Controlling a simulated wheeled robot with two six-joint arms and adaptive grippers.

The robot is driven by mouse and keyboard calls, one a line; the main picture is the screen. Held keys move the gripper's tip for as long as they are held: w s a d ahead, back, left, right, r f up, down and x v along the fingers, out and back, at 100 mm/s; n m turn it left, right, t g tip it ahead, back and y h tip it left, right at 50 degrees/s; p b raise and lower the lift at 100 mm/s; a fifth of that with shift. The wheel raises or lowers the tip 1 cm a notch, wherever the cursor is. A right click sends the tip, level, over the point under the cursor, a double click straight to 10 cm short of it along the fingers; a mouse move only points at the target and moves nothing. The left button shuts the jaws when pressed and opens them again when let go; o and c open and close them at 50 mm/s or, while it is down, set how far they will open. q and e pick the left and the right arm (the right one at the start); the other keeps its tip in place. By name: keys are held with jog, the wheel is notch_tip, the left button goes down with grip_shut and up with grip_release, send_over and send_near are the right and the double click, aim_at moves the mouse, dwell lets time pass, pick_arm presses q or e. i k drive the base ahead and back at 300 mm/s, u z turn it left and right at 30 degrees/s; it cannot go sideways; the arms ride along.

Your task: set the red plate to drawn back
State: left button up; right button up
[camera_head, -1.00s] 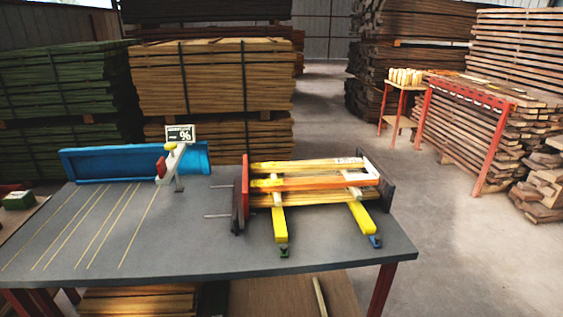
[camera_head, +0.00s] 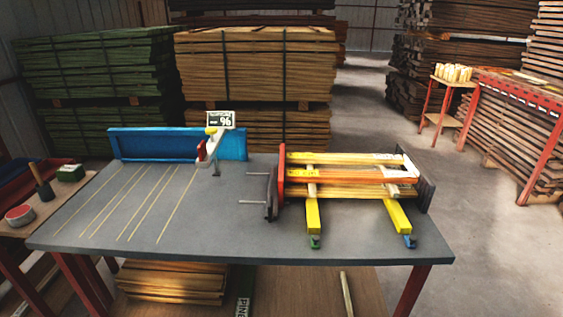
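The red plate (camera_head: 282,168) stands upright at the left end of a stack of yellow and orange boards (camera_head: 350,175) on the grey workbench. It is close against the board ends; I cannot tell whether it touches them. A dark bracket (camera_head: 271,194) with thin rods (camera_head: 253,202) pointing left stands just left of the red plate. A dark upright plate (camera_head: 427,180) stands at the right end of the boards. Two yellow bars (camera_head: 313,214) run out under the boards towards the front. Neither of my grippers is in view.
The grey workbench (camera_head: 200,245) has free room at its front and left, marked with yellow lines. A blue fence (camera_head: 140,143) and a small sign (camera_head: 221,120) stand at its back. A side table (camera_head: 45,210) with small items is at the left. Lumber stacks (camera_head: 255,70) stand behind.

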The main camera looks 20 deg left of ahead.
aim_at(276, 198)
jog(key=k, duration=0.55)
jog(key=z, duration=0.5)
jog(key=i, duration=1.25)
jog(key=u, duration=0.65)
